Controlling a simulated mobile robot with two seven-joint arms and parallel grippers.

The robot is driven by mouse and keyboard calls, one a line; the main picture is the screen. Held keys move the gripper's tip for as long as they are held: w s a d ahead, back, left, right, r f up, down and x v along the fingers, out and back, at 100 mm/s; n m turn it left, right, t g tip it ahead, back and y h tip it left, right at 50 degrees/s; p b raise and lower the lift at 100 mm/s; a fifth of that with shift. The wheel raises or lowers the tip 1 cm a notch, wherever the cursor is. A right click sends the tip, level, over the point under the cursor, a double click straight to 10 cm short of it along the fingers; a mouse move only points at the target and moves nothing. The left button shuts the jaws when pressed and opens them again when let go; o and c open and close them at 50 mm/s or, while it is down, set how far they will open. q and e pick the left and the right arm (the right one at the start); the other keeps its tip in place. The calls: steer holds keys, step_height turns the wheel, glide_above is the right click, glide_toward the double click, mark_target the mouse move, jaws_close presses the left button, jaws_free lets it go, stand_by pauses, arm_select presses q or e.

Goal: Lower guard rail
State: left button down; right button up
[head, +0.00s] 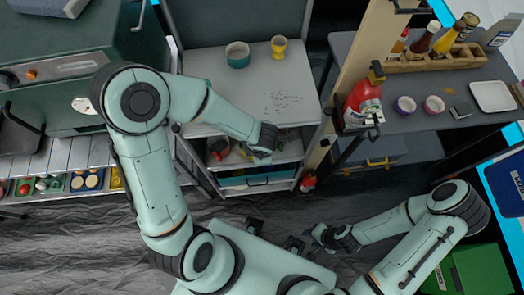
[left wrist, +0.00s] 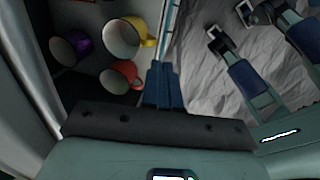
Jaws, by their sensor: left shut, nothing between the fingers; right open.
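The shelf cart (head: 245,85) stands ahead of me, with cups on the shelf under its top. A narrow pale-blue bar (left wrist: 171,30), apparently the guard rail, runs along the shelf's open edge in the left wrist view. A blue strip (head: 258,180) shows low on the cart's front in the head view. My left gripper (left wrist: 163,85) is shut and empty at the bar's near end; I cannot tell whether it touches. Its fingers are hidden under the wrist in the head view. My right gripper (head: 314,241) is open, low and away from the cart.
A purple cup (left wrist: 70,47), a yellow cup (left wrist: 122,38) and a red cup (left wrist: 119,76) sit close behind the bar. A teal bowl (head: 237,55) and a yellow egg cup (head: 279,46) stand on the cart top. A red bottle (head: 362,100) stands on the right.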

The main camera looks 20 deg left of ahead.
arm_select(q)
step_height(320, 180, down, 13)
steer(key=w+a+b, duration=0.1)
steer(key=w+b, duration=0.1)
steer(key=b, duration=0.3)
steer(key=shift+a+r, duration=0.15)
arm_select(e)
step_height(320, 180, down, 6)
steer(key=s, duration=0.3)
steer(key=shift+f, duration=0.25)
arm_select(q)
steer(key=shift+b, duration=0.3)
step_height(320, 180, down, 8)
steer(key=b, duration=0.4)
arm_select(e)
steer(key=f, duration=0.4)
steer(key=shift+w, duration=0.35)
arm_select(q)
steer(key=shift+r, duration=0.1)
arm_select(e)
steer(key=shift+r, duration=0.1)
